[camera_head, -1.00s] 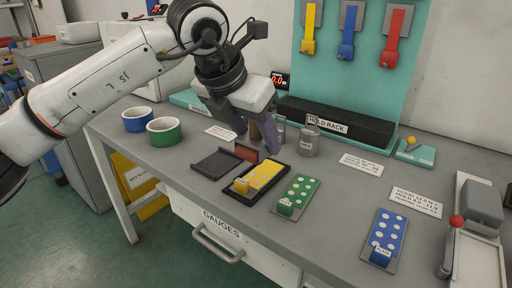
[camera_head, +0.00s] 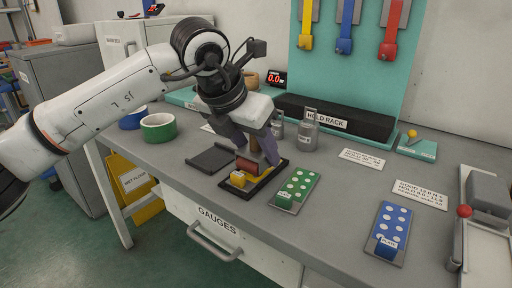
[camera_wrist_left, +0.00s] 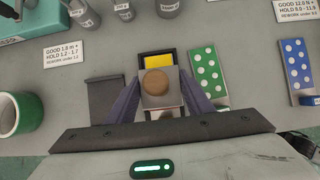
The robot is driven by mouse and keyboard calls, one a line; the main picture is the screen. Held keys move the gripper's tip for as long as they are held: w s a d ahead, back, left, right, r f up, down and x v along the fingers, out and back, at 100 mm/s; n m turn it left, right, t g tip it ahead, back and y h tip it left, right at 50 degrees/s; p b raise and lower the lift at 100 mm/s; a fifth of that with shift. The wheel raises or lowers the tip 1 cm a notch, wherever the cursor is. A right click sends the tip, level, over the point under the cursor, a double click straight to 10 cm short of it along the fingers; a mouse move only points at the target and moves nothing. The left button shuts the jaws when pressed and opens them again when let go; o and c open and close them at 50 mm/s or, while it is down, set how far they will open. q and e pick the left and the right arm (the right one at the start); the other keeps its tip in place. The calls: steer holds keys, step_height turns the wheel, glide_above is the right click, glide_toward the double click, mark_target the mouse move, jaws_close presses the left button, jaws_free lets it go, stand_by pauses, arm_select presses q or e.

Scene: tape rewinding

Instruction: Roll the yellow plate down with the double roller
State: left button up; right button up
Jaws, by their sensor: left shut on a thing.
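The yellow plate (camera_head: 238,179) lies in a black tray (camera_head: 231,190) on the bench, mostly covered by the roller and my gripper. Its yellow far part also shows in the left wrist view (camera_wrist_left: 158,58). My left gripper (camera_head: 257,150) is shut on the double roller, whose dark red roller (camera_head: 246,165) is over the plate. The roller's round brown knob (camera_wrist_left: 157,82) and grey body (camera_wrist_left: 161,101) sit between the fingers in the wrist view. Whether the roller touches the plate I cannot tell. My right gripper is not in view.
A dark empty stand (camera_head: 212,158) lies left of the tray. A green dotted plate (camera_head: 297,187) is close on its right, a blue one (camera_head: 390,227) farther right. Grey metal weights (camera_head: 306,136) stand behind. A green tape roll (camera_head: 158,127) is at the left.

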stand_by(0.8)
arm_select(q)
steer(key=shift+f+b, duration=0.35)
steer(key=shift+b, duration=0.05)
stand_by(0.3)
